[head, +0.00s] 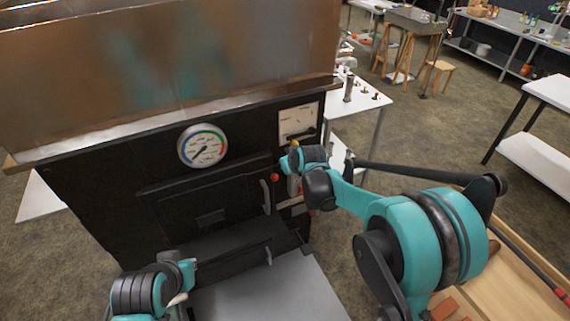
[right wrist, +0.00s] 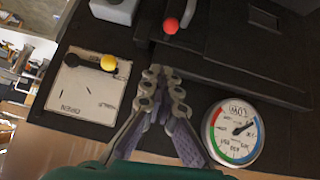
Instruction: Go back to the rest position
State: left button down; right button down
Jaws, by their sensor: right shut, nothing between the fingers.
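My right gripper (head: 294,186) is in front of the right side of the black evaporator front (head: 225,175), below the white lever plate. In the right wrist view its fingers (right wrist: 165,78) are together with nothing between them. They lie between the lever plate and the round gauge in that picture; whether they touch the front cannot be told. My left gripper (head: 180,297) is low at the left, in front of the evaporator, mostly hidden by its own arm. Its fingers cannot be made out clearly.
The evaporator front carries a round gauge (head: 202,146), a white plate (head: 298,120), a yellow-knobbed lever (right wrist: 108,63) and a red knob (right wrist: 171,25). A large metal pan (head: 170,60) sits on top. A wooden bench (head: 510,285) is at the right; open floor (head: 435,130) lies beyond.

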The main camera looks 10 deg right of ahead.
jog(key=shift+s, duration=0.1)
jog(key=s+d+r+m, duration=0.1)
jog(key=s+d+r, duration=0.3)
jog(key=s, duration=0.6)
jog(key=s+d+m+h, duration=0.1)
jog(key=s+d, duration=0.1)
jog(key=s, duration=1)
jog(key=s+d+f+m+g+h, duration=0.1)
jog(key=s+d+m, duration=0.1)
jog(key=s, duration=0.9)
jog(key=shift+s+d+f+g, duration=0.15)
jog(key=shift+s+d+g, duration=0.15)
jog(key=shift+s+d, duration=0.1)
